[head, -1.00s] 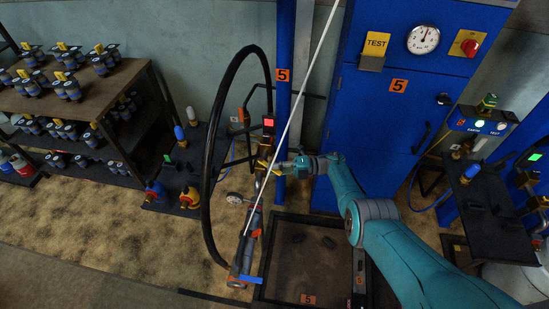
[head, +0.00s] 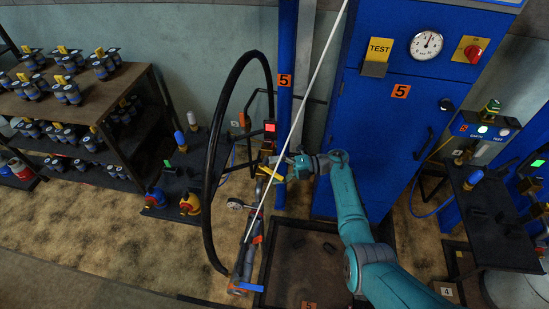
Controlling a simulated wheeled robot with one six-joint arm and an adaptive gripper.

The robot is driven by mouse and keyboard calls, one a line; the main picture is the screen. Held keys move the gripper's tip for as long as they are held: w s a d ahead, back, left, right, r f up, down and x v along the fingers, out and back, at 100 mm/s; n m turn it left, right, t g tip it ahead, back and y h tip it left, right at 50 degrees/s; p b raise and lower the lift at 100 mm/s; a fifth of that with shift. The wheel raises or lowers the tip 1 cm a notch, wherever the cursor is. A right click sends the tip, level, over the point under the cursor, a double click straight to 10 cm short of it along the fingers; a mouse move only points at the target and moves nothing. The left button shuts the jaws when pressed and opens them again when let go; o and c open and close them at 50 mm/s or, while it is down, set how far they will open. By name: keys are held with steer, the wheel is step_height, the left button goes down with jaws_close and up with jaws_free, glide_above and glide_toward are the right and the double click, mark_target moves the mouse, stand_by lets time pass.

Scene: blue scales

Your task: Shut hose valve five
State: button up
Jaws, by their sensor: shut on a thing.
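The hose station marked 5 stands left of the blue cabinet in the head view. Its black hose (head: 211,165) loops up and down to a grey and orange pipe assembly (head: 246,262). A yellow valve lever (head: 270,173) sits near the top of this assembly, below a small box with a red light (head: 269,127). My gripper (head: 286,166) is at the lever from the right and is shut on it. The fingers are small and partly hide the lever's end. The lever slants across the pipe.
A blue cabinet (head: 375,140) with a gauge (head: 426,45) stands behind my arm. A dark floor tray (head: 290,275) lies below it. A thin pale rod (head: 305,95) crosses in front of the post. Shelves with meters (head: 85,95) stand at left; a black bench (head: 490,205) at right.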

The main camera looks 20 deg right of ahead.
mark_target(276, 173)
steer(key=shift+n+t+y, duration=0.3)
steer(key=shift+y, duration=0.2)
steer(key=r, duration=0.2)
steer(key=d+r, duration=0.1)
steer(key=r, duration=0.1)
steer(key=w+r, duration=0.1)
steer(key=shift+w+d+r, duration=0.1)
steer(key=shift+d+r, duration=0.1)
steer(key=shift+r, duration=0.2)
steer(key=shift+h, duration=0.5)
steer(key=f, duration=0.1)
steer(key=s+f, duration=0.1)
steer(key=f, duration=0.2)
steer(key=shift+s+a+f, duration=0.15)
steer(key=shift+s+a, duration=0.25)
steer(key=shift+d+f, duration=0.1)
steer(key=shift+d, duration=0.05)
steer(key=shift+v, duration=2.4)
steer(key=shift+c, duration=1.1)
steer(key=shift+d+f, duration=0.1)
steer(key=shift+d, duration=0.3)
steer(key=c, duration=0.6)
steer(key=shift+s+d+f, duration=0.1)
steer(key=shift+d+f, duration=0.05)
steer(key=shift+d, duration=0.05)
steer(key=shift+c, duration=0.9)
steer(key=shift+f+v, duration=0.2)
steer(key=shift+v, duration=1.2)
steer(key=shift+f+v, duration=0.2)
steer(key=shift+v, duration=1.25)
